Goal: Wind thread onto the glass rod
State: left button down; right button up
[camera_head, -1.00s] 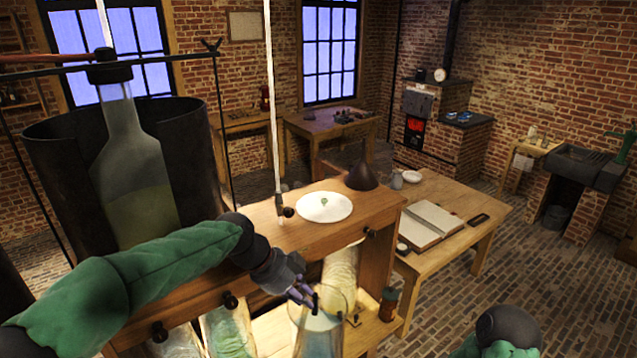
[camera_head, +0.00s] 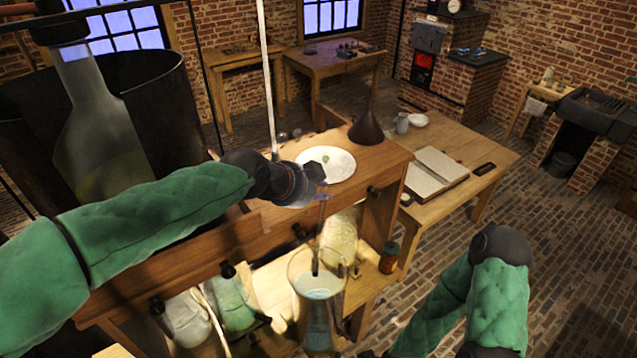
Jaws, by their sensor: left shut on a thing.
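My left gripper (camera_head: 318,190) is above the glass jar (camera_head: 318,300) of bluish liquid, beside the white plate (camera_head: 340,163). It is shut on a thin strand or stick (camera_head: 321,222) that hangs down toward the jar's mouth; I cannot tell whether this is the thread. A dark piece (camera_head: 315,262) shows at the jar's mouth below it. A tall pale rod (camera_head: 265,75), perhaps the glass rod, stands upright behind my left wrist, which hides its lower end. My right arm (camera_head: 497,290) is bent at the lower right; its gripper is out of view.
The wooden bench (camera_head: 250,228) carries the plate and a dark funnel (camera_head: 367,128). An open book (camera_head: 435,172) lies on the side table. A brown bottle (camera_head: 388,257) is right of the jar.

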aim_at(320, 211)
pick_arm(q)
jog(key=f, duration=0.1)
jog(key=w+f+b, duration=0.1)
jog(key=f, duration=0.1)
jog(key=w+f, duration=0.1)
jog(key=shift+f, duration=0.15)
jog(key=f+b, duration=0.1)
jog(key=s+f, duration=0.1)
jog(key=shift+s+f+b, duration=0.1)
jog(key=shift+f+b, duration=0.2)
jog(key=shift+b, duration=0.05)
notch_tip(320, 211, down, 21)
jog(key=b, duration=2)
jog(key=shift+w+b, duration=0.2)
jog(key=shift+b, duration=0.15)
pick_arm(e)
notch_tip(320, 211, down, 24)
jog(key=shift+w, duration=0.45)
pick_arm(q)
jog(key=shift+r, duration=0.1)
